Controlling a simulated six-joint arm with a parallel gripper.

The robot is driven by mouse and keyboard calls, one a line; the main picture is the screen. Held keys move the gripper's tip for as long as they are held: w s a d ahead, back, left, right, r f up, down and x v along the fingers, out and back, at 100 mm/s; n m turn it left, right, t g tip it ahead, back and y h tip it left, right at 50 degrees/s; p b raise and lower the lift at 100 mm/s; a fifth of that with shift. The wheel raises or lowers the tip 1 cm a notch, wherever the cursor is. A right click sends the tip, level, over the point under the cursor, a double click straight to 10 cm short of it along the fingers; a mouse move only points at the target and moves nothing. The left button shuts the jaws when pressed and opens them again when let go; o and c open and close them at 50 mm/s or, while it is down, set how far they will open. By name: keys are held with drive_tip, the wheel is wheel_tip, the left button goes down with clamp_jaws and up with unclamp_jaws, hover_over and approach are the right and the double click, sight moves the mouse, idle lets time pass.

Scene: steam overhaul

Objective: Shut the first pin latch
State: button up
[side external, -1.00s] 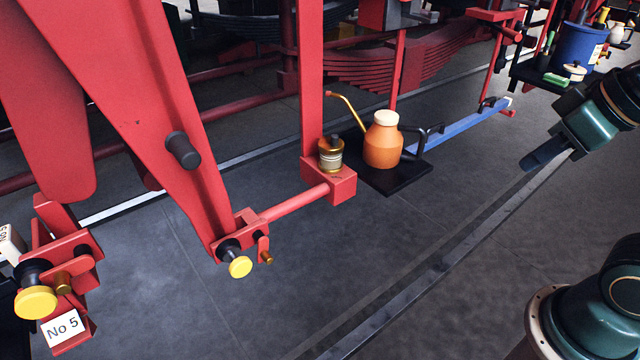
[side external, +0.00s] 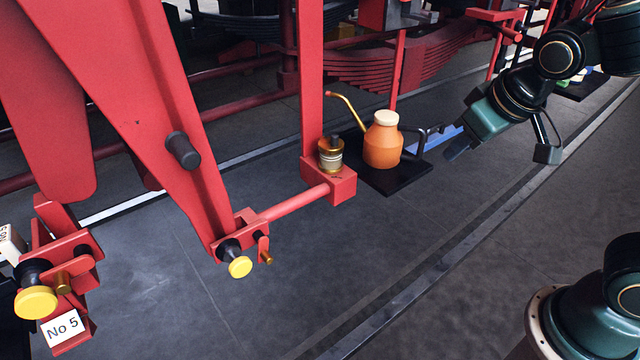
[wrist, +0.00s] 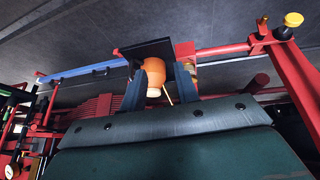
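A pin with a yellow knob (side external: 240,267) sits in the red clevis at the lower end of the hanging red lever. Beside it a small red latch tab with a brass end (side external: 264,250) hangs down. A second yellow-knobbed pin (side external: 36,302) with a brass piece (side external: 62,282) is in the bracket marked No 5 at far left. Which is first is not marked. In the wrist view the nearer knob (wrist: 293,19) is at top right, with the latch tab (wrist: 262,26) beside it. My gripper (side external: 456,149) is well right of both pins; its fingers (wrist: 159,74) are apart and empty.
An orange oil can (side external: 383,145) with a thin spout stands on a black tray (side external: 408,180), between my gripper and the pins. A brass-and-glass cup (side external: 331,154) sits on the red rod block. A blue bar (side external: 445,137) lies behind. The floor in front is clear.

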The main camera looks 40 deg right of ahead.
drive_tip(key=w+a+f+n+h, duration=0.1)
drive_tip(key=w+a+f+h, duration=0.1)
drive_tip(key=w+a+f, duration=0.35)
drive_tip(key=n+t+y, duration=0.4)
drive_tip(key=n+t, duration=0.5)
drive_tip(key=n, duration=0.4)
approach(271, 261)
drive_tip(key=x, duration=0.2)
drive_tip(key=shift+w+a+f, duration=0.15)
drive_tip(key=shift+w+a, duration=0.05)
drive_tip(key=shift+a, duration=0.05)
drive_tip(key=shift+w, duration=0.15)
drive_tip(key=shift+x, duration=3.35)
drive_tip(key=shift+d, duration=0.2)
drive_tip(key=shift+c, duration=0.5)
